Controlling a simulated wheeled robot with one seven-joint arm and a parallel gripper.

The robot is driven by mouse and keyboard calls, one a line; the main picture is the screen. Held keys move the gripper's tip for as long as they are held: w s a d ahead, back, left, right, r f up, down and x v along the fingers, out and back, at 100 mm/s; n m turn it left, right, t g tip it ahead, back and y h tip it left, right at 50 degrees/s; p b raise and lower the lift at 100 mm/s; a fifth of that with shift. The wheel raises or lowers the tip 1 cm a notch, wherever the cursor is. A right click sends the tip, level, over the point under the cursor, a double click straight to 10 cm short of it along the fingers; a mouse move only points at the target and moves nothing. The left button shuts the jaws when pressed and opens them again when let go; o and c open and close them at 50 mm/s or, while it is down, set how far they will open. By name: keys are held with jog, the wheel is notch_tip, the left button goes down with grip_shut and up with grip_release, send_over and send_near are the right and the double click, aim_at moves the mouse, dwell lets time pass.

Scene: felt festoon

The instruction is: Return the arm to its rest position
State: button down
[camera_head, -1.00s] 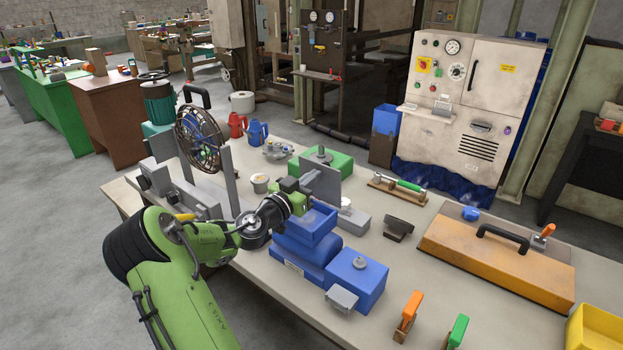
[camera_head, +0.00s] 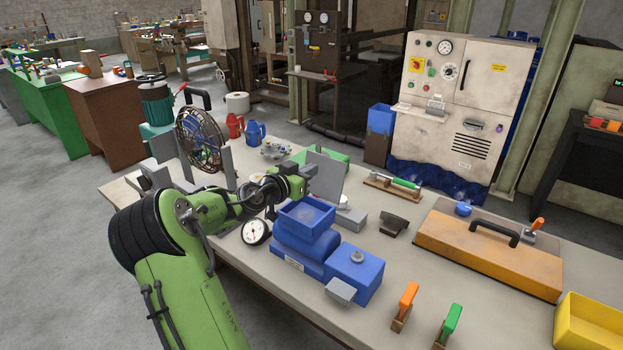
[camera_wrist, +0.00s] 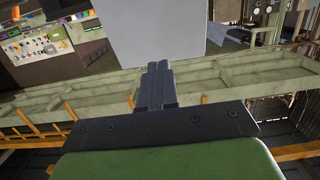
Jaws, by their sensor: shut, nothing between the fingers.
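My gripper (camera_head: 301,176) is at the end of my green arm, raised above the bench just behind the blue machine with a square tray top (camera_head: 308,214). In the wrist view its two dark fingers (camera_wrist: 156,82) are together and empty. A grey upright plate (camera_head: 326,178) stands just right of the gripper in the head view. A pale grey flat surface fills the top middle of the wrist view, beyond the fingertips.
Near my arm are a caged fan (camera_head: 201,137) and a round dial gauge (camera_head: 256,231). An orange case with a black handle (camera_head: 480,255), a yellow bin (camera_head: 590,325) and two clamps with orange and green handles stand right. The bench's middle right is partly clear.

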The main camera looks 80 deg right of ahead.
jog(key=r+v, duration=0.1)
jog(key=v, duration=0.9)
